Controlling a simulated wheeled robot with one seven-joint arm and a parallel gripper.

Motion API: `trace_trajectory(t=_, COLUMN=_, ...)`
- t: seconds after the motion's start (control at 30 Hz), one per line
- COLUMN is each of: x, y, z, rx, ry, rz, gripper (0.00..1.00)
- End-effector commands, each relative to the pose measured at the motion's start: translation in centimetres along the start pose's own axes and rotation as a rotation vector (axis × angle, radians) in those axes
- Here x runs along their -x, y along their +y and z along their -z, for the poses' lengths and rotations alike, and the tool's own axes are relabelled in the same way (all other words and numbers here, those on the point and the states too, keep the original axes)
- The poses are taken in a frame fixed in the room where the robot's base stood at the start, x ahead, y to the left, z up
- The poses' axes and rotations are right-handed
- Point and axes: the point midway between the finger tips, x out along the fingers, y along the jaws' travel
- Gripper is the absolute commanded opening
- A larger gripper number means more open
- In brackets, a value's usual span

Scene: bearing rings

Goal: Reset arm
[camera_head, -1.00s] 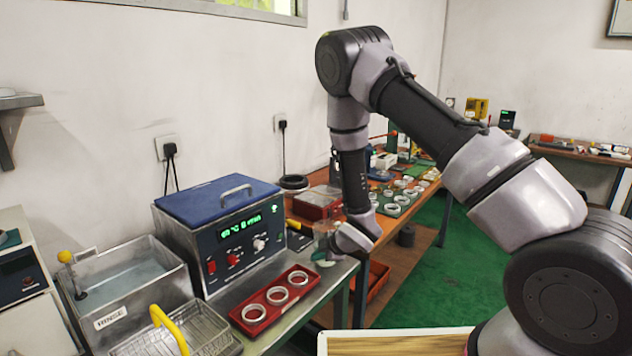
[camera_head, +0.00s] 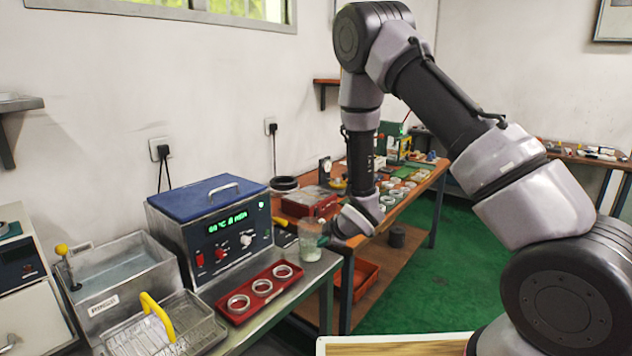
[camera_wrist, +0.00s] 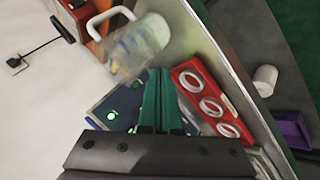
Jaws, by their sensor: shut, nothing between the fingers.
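My gripper (camera_wrist: 158,85) shows its teal fingers together in the wrist view, with nothing between them. In the head view my gripper (camera_head: 325,238) is at the end of the arm, near a clear glass jar (camera_head: 311,252) on the metal bench; I cannot tell whether they touch. In the wrist view the jar (camera_wrist: 140,48) is blurred and lies beyond the fingertips, to their upper left. A red tray (camera_head: 225,310) with three metal rings (camera_head: 262,287) sits on the bench, and the tray (camera_wrist: 185,70) also shows right of the fingers.
A blue-lidded heated bath (camera_head: 220,236) stands behind the tray. A rinse tank (camera_head: 103,305) and a wire basket (camera_head: 190,325) with a yellow handle are at left. An orange table (camera_head: 400,205) with several rings extends behind the arm. Green floor is open at right.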

Motion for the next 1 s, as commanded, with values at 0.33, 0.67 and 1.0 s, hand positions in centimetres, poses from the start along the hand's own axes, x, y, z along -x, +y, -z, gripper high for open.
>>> trace_trajectory(t=0.33, x=7.3, y=8.2, z=-1.1, rx=-0.292, ry=-0.099, rz=-0.075, gripper=0.00)
trace_trajectory(t=0.67, x=22.6, y=15.6, z=-3.4, rx=-0.804, ry=-0.205, rz=-0.164, gripper=0.00)
trace_trajectory(t=1.0, x=39.1, y=14.8, z=-3.9, rx=-1.318, ry=-0.238, rz=-0.211, gripper=0.00)
